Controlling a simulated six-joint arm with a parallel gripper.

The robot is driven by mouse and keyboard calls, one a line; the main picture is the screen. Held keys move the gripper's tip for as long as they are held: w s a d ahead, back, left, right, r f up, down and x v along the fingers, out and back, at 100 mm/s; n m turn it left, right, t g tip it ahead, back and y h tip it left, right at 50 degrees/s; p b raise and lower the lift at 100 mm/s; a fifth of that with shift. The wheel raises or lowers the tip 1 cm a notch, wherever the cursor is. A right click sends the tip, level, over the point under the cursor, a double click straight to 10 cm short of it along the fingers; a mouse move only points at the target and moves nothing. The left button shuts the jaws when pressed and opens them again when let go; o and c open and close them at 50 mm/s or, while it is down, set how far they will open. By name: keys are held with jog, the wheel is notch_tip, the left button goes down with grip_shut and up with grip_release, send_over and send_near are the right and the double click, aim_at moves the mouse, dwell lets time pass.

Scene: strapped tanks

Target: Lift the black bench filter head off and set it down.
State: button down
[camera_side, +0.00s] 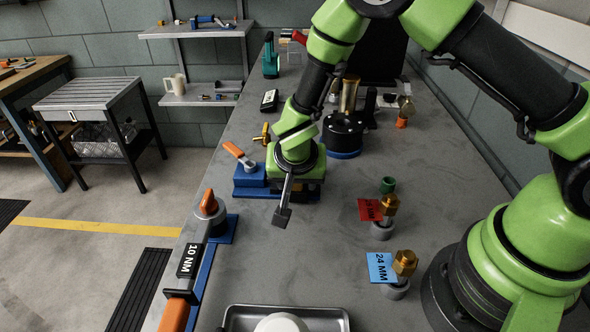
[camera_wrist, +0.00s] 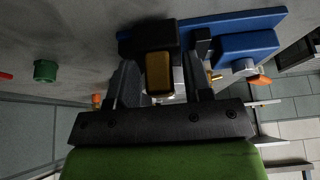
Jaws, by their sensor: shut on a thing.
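My gripper (camera_side: 295,182) points down over a blue clamp base (camera_side: 250,192) in the side view. In the wrist view its two dark fingers (camera_wrist: 162,85) are shut about a brass-coloured block (camera_wrist: 159,72), with a black block (camera_wrist: 150,37) just beyond. I cannot tell whether these belong to one part. A grey lever with a dark square end (camera_side: 282,218) sticks out below my gripper. A round black head (camera_side: 343,131) on a blue ring stands beyond my gripper, apart from it; it looks like the filter head, but I cannot be sure.
An orange-handled clamp (camera_side: 238,153) adjoins the blue base. A torque wrench (camera_side: 188,260) lies at the bench's left edge. Brass fittings stand by the red card (camera_side: 370,210) and blue card (camera_side: 381,267). A metal tray (camera_side: 240,320) is at the front. Bare bench lies between.

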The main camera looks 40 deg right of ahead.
jog(key=shift+r, duration=0.1)
dwell(0.3)
jog(key=shift+r, duration=2.65)
jog(key=shift+r, duration=0.25)
notch_tip(320, 180, up, 5)
jog(key=shift+f, duration=0.1)
jog(key=s+a+m+g+h, duration=0.1)
jog(key=s+a+m+g, duration=0.3)
jog(key=s+a+m, duration=0.8)
jog(key=shift+s+d+f+n, duration=0.3)
jog(key=shift+f+n, duration=0.2)
jog(key=shift+f, duration=1.4)
jog(key=shift+s+d+f+n, duration=0.3)
jog(key=shift+f+n, duration=0.2)
jog(key=shift+f, duration=1.4)
jog(key=shift+s+d+f+n, duration=0.3)
jog(key=shift+f+n, duration=0.2)
jog(key=shift+f, duration=1.4)
